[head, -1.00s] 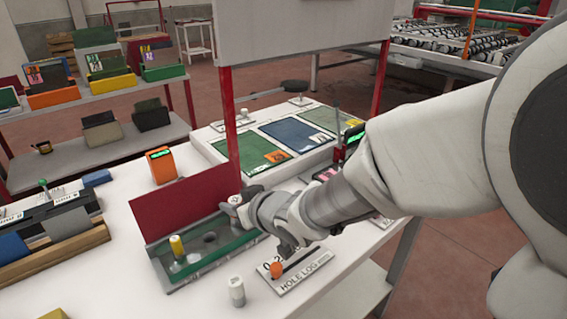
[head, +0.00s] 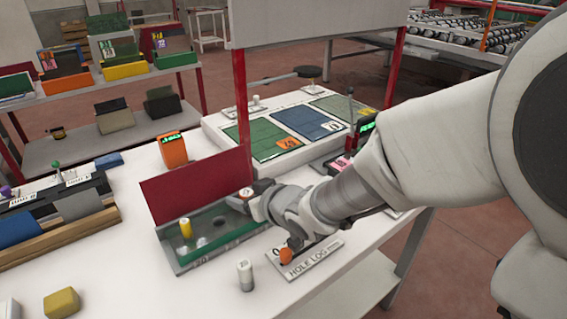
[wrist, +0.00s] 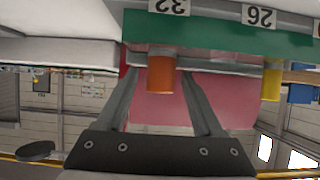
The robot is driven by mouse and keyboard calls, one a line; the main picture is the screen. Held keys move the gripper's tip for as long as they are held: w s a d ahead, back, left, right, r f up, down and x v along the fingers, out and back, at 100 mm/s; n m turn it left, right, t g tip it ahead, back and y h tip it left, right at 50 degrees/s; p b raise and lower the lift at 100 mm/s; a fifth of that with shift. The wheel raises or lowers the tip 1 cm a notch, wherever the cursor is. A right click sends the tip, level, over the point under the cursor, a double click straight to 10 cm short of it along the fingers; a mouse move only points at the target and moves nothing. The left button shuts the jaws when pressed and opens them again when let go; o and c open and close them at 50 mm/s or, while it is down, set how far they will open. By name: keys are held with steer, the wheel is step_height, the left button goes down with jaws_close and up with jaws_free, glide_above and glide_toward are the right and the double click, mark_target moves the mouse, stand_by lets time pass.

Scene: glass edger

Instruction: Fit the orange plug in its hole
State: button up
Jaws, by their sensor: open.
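The green tray (head: 222,247) stands on the white table with its red back panel. A yellow plug (head: 186,228) stands upright at its left end; it also shows in the wrist view (wrist: 271,82). The wrist view is upside down. There the orange plug (wrist: 161,73) rises behind the tray's green front wall (wrist: 215,42), by the label 32. My gripper (wrist: 160,74) is open, one finger to each side of the orange plug in the picture, with visible gaps. Whether the fingertips reach past it I cannot tell. In the head view my gripper hides most of the tray's right end.
A white plug (head: 245,275) stands on the table in front of the tray. A HOLE LOG plate (head: 312,260) with an orange knob (head: 286,256) lies below my arm. An orange display box (head: 173,150) stands behind the red panel (head: 197,186).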

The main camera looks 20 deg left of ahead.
steer(key=shift+d+r, duration=0.1)
steer(key=shift+r, duration=0.2)
steer(key=shift+p+v, duration=1)
steer(key=shift+v, duration=4.75)
steer(key=w+d+r+m+t+h, duration=0.1)
steer(key=w+d+r+m+h, duration=0.2)
steer(key=d, duration=0.6)
steer(key=d+r+m+t+h, duration=0.1)
steer(key=d+m+t+h, duration=0.15)
steer(key=d+h, duration=0.45)
steer(key=s+d+m+g, duration=0.4)
steer(key=s+d, duration=0.6)
steer(key=s, duration=0.3)
steer(key=shift+s+d+f+m+g+y, duration=0.2)
steer(key=shift+d+f+m+g+y, duration=0.15)
steer(key=shift+g, duration=0.4)
steer(key=shift+r, duration=0.1)
